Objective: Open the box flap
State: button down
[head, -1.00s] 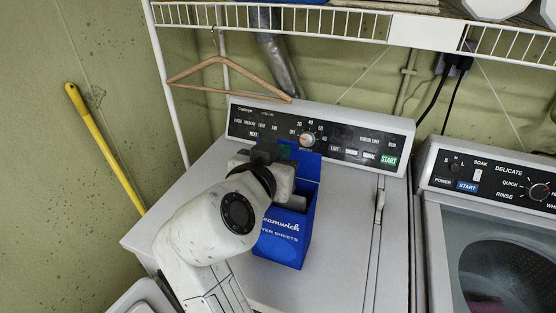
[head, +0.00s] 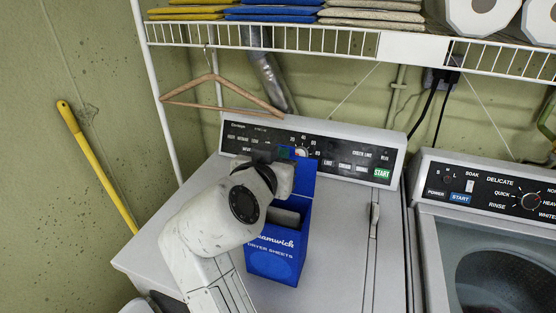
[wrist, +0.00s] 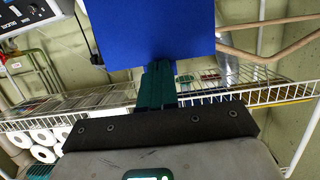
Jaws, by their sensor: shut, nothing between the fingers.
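The blue dryer sheets box (head: 275,262) stands upright on top of the dryer, partly hidden by my arm. Its top is open and something grey shows inside. Its flap (head: 303,182) stands up at the back edge, in front of the control panel. My gripper (head: 284,153) is at the upper left of the flap, mostly hidden behind my wrist. In the wrist view, its teal fingers (wrist: 157,86) are shut together, with nothing between them. Their tips overlap the lower edge of the blue surface (wrist: 150,30); I cannot tell whether they touch it.
The dryer top (head: 340,250) is clear right of the box. A wire shelf (head: 300,38) with folded cloths and paper rolls hangs above. A wooden hanger (head: 215,80) hangs at the back left. A washer (head: 490,210) stands to the right, a yellow pole (head: 95,165) at the left wall.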

jog(key=x, duration=0.1)
jog(key=b+x, duration=0.1)
jog(key=x, duration=0.3)
jog(key=shift+r+b, duration=0.25)
jog(key=shift+b, duration=0.1)
dwell(0.4)
jog(key=p+v, duration=0.1)
jog(key=v, duration=0.9)
jog(key=shift+s+f, duration=0.2)
dwell(0.5)
